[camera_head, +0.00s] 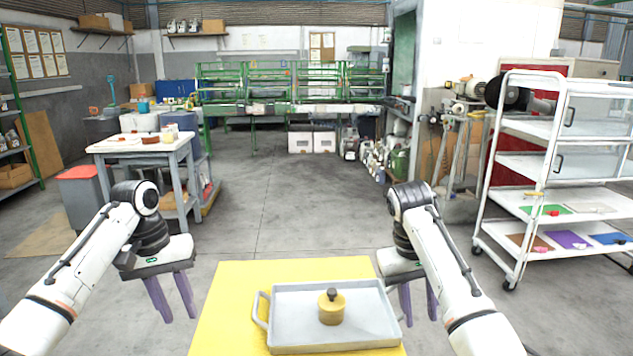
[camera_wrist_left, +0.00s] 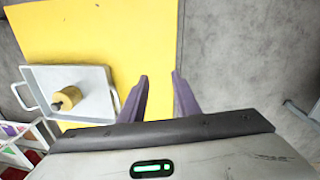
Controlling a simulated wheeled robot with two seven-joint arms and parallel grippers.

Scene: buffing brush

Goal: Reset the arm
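My left gripper (camera_head: 171,297) hangs left of the yellow table, pointing down, with its two purple fingers apart and nothing between them. It also shows in the left wrist view (camera_wrist_left: 159,78), open and empty beside the tray. My right gripper (camera_head: 420,302) hangs at the tray's right side, its fingers apart and partly hidden behind my right forearm. A grey tray (camera_head: 290,335) with side handles lies on the yellow table (camera_head: 235,285). A yellow cylindrical buffing brush (camera_head: 331,312) with a dark knob stands upright in the tray; it also shows in the left wrist view (camera_wrist_left: 68,98).
A white shelf cart (camera_head: 540,178) with coloured mats stands at the right. A white workbench (camera_head: 145,145) with small items and a red-topped bin (camera_head: 80,190) stand at the left. The floor (camera_head: 270,200) beyond the yellow table is clear.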

